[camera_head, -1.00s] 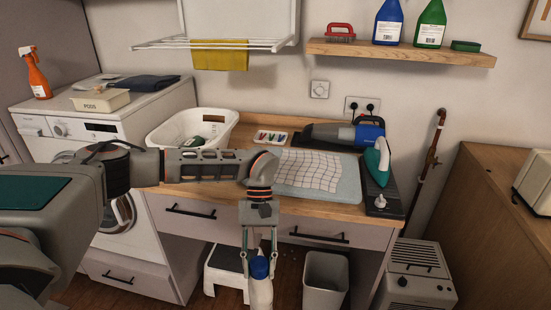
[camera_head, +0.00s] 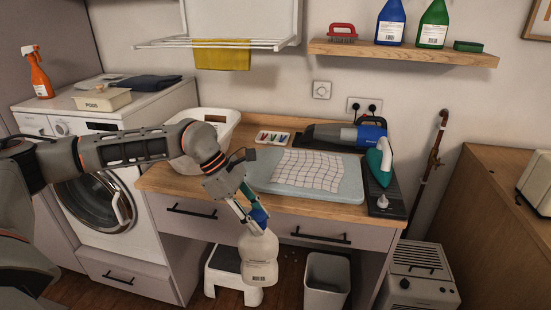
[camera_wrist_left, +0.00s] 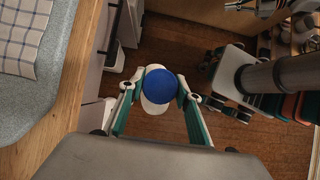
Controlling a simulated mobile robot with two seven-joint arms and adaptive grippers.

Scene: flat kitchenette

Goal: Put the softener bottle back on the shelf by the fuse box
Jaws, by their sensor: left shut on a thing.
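The softener bottle (camera_head: 259,258) is white with a blue cap and hangs below my left gripper (camera_head: 255,216), in front of the counter drawers. My left gripper is shut on it at the cap end. In the left wrist view the blue cap (camera_wrist_left: 174,80) sits between the two fingers, with part of the white body showing beneath. The wooden wall shelf (camera_head: 400,52) is at the upper right, well above the bottle. No fuse box can be made out.
On the shelf stand a red brush (camera_head: 342,33), a blue bottle (camera_head: 391,22), a green bottle (camera_head: 433,24) and a green sponge (camera_head: 468,46). An iron (camera_head: 379,162) and hand vacuum (camera_head: 340,133) are on the counter. A step stool (camera_head: 222,280) is below.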

